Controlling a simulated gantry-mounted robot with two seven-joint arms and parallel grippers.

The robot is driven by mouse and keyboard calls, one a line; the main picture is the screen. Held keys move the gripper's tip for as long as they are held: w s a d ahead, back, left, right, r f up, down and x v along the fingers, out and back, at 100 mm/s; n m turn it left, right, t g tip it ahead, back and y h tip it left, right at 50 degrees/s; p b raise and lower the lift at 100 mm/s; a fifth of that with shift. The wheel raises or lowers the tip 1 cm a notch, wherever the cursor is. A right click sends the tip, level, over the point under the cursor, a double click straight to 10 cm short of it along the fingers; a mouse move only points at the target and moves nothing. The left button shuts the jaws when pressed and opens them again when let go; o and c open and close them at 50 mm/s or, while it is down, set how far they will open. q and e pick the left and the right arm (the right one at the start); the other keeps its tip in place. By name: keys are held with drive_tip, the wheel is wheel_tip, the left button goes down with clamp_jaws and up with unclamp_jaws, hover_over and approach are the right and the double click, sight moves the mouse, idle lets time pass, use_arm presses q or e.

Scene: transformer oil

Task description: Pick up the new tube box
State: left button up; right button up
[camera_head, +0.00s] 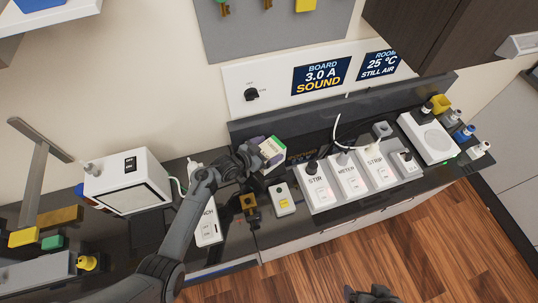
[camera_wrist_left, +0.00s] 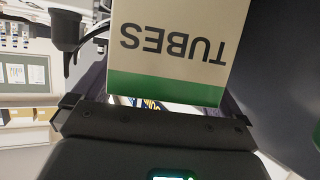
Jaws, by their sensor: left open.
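The tube box (camera_head: 271,152) is white with a green band and stands on the dark counter near the back ledge. In the left wrist view the box (camera_wrist_left: 170,45) fills the upper middle, close to the gripper, with "TUBES" upside down. My left gripper (camera_head: 254,158) is at the left side of the box. It is open, and the box appears to lie between its fingers; I cannot tell whether they touch it. The gripper hides part of the box in the head view. A dark part at the bottom edge (camera_head: 372,295) looks like my right gripper; its fingers are unclear.
A white switch unit (camera_head: 283,199) and a brass-coloured piece (camera_head: 248,205) stand in front of the box. The labelled STIR, METER and STRIP units (camera_head: 348,178) stand to its right. A white boxy device (camera_head: 127,180) is at left. The ledge (camera_head: 300,123) runs close behind.

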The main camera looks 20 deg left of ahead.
use_arm(q)
drive_tip(key=shift+w+d+f, duration=0.15)
drive_tip(key=shift+w+d, duration=0.05)
drive_tip(key=shift+w, duration=0.05)
drive_tip(key=c, duration=1.2)
drive_tip(key=shift+o, duration=0.2)
